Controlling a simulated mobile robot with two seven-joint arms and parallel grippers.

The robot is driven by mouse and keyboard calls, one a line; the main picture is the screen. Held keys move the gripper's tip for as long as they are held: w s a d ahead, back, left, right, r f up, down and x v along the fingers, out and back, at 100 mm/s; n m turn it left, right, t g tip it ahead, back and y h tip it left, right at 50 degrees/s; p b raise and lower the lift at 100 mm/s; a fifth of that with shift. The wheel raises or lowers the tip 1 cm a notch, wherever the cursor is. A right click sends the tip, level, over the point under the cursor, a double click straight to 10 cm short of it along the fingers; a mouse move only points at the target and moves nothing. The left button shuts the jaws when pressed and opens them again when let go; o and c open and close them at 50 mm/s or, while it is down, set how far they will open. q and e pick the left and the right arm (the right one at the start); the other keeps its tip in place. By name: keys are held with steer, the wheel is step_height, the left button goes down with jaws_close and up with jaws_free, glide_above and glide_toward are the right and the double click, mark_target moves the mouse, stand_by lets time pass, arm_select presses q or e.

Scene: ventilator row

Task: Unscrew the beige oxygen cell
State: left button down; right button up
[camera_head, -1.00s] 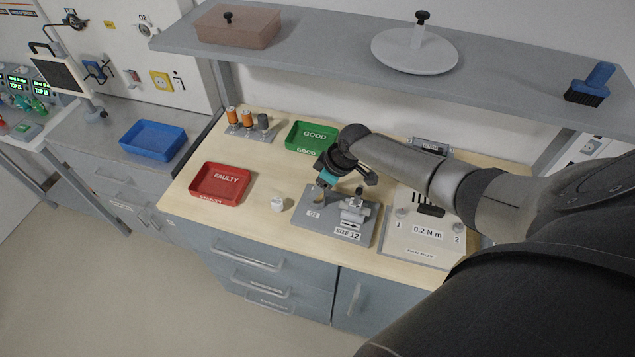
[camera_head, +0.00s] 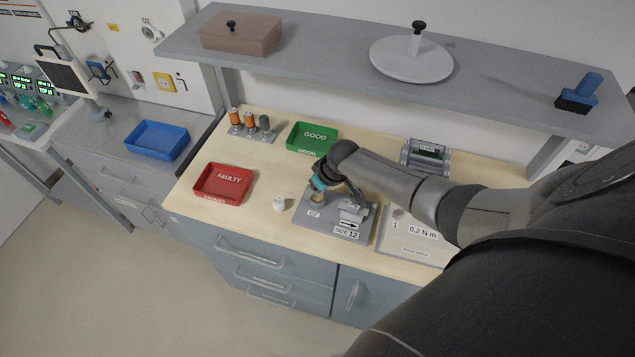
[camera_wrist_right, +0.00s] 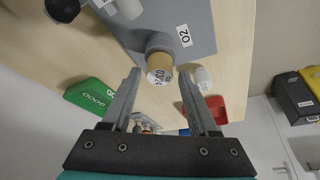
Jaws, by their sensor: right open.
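The beige oxygen cell (camera_wrist_right: 159,60) is seated in the grey block marked O2 (camera_wrist_right: 196,18) in the right wrist view, its round labelled end facing the camera. In the head view the cell (camera_head: 318,197) shows just below my right gripper (camera_head: 319,188). My right gripper (camera_wrist_right: 159,74) is open, with one finger on each side of the cell's labelled end; gaps show on both sides, and I cannot tell its exact depth between the fingers. My left gripper is in neither view.
A small white cylinder (camera_head: 278,204) stands left of the block. The red FAULTY tray (camera_head: 207,197) and green GOOD tray (camera_head: 300,143) lie farther back and left. A shelf (camera_head: 330,45) overhangs the back.

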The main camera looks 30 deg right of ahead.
steer(key=shift+m, duration=0.3)
steer(key=m+h, duration=0.1)
steer(key=m, duration=0.2)
steer(key=shift+a+m, duration=0.1)
steer(key=shift+m, duration=0.2)
steer(key=m+h, duration=0.2)
steer(key=m, duration=0.2)
steer(key=shift+m+g, duration=0.4)
steer(key=shift+c, duration=0.2)
jaws_close()
